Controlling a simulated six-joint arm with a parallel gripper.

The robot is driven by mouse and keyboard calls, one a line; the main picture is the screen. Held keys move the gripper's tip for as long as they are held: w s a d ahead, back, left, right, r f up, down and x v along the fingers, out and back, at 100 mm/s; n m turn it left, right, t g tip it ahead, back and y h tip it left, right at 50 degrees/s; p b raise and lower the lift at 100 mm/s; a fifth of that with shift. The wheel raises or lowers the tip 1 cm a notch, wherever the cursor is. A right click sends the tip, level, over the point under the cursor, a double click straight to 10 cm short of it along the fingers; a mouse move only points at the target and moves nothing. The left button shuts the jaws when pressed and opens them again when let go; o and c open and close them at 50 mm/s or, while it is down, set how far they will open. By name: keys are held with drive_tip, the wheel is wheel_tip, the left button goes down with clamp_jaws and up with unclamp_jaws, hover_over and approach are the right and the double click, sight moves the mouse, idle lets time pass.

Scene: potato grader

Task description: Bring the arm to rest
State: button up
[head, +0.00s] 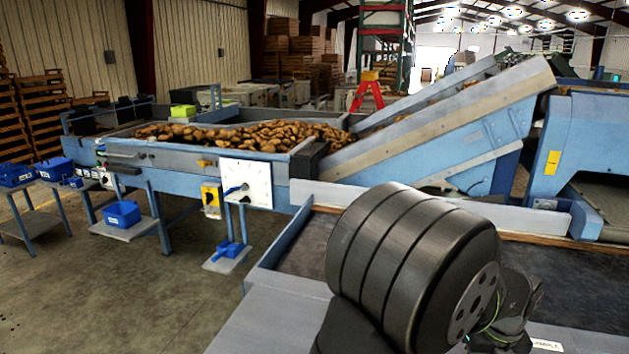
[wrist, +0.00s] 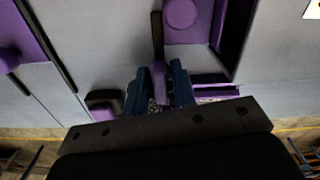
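In the wrist view my gripper (wrist: 160,88) shows as two dark blue fingers with a gap between them. A narrow purple piece (wrist: 159,76) with a dark bar above it shows in line with this gap. I cannot tell whether the fingers touch it or it lies behind them. In the head view large black rounded links of my arm fill the lower right foreground, and my gripper is not visible there.
Potatoes (head: 240,134) lie on the blue grader's table, left of an inclined conveyor (head: 440,118). A white panel (head: 245,183) with a blue lever is on its front. Blue bins (head: 122,213) stand on low stands at left.

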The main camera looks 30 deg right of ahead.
drive_tip(key=n, duration=0.5)
idle(0.4)
drive_tip(key=shift+o, duration=1.2)
